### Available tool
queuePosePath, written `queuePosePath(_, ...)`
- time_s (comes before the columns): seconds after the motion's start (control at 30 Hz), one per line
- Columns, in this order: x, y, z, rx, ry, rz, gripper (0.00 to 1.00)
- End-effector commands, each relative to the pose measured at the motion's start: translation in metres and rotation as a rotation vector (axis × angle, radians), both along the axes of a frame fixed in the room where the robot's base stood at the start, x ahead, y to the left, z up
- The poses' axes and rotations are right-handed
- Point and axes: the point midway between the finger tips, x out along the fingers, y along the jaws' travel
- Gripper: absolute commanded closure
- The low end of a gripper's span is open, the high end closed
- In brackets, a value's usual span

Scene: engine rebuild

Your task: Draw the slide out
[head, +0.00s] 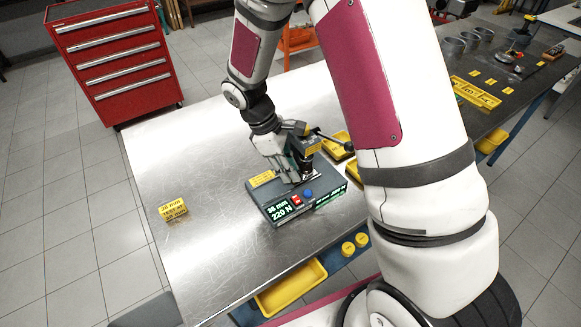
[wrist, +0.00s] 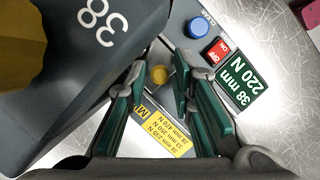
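A dark grey tester (head: 270,205) stands on the steel table in the head view. Its green display (wrist: 243,80) reads 38 mm and 220 N, beside a red switch and a blue button. My gripper (head: 299,172) points down at the tester's top, partly hidden there. In the wrist view my gripper (wrist: 160,64) has its two green-padded fingers apart, one on each side of a small round brass-coloured knob (wrist: 160,75). The right finger is close to the knob; I cannot tell whether it touches. I cannot clearly make out which part is the slide.
A grey body marked 38 (wrist: 95,50) fills the wrist view's upper left, close to the left finger. A yellow block (head: 173,210) stands on the steel table (head: 190,150), whose left part is mostly clear. A yellow tray (head: 291,288) is at the near edge.

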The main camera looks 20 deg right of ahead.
Motion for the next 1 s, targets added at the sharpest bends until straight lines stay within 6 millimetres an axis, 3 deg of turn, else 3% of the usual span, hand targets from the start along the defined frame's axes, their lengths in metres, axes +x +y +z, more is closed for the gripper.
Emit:
queuePosePath(0.23, 0.0, 0.0, -0.001, 0.0, 0.0, 0.0, 0.78)
queuePosePath(0.33, 0.0, 0.0, -0.001, 0.0, 0.0, 0.0, 0.98)
queuePosePath(0.6, 0.0, 0.003, 0.0, 0.001, -0.001, 0.001, 1.0)
queuePosePath(1.0, -0.016, 0.083, -0.001, 0.0, 0.0, 0.004, 1.0)
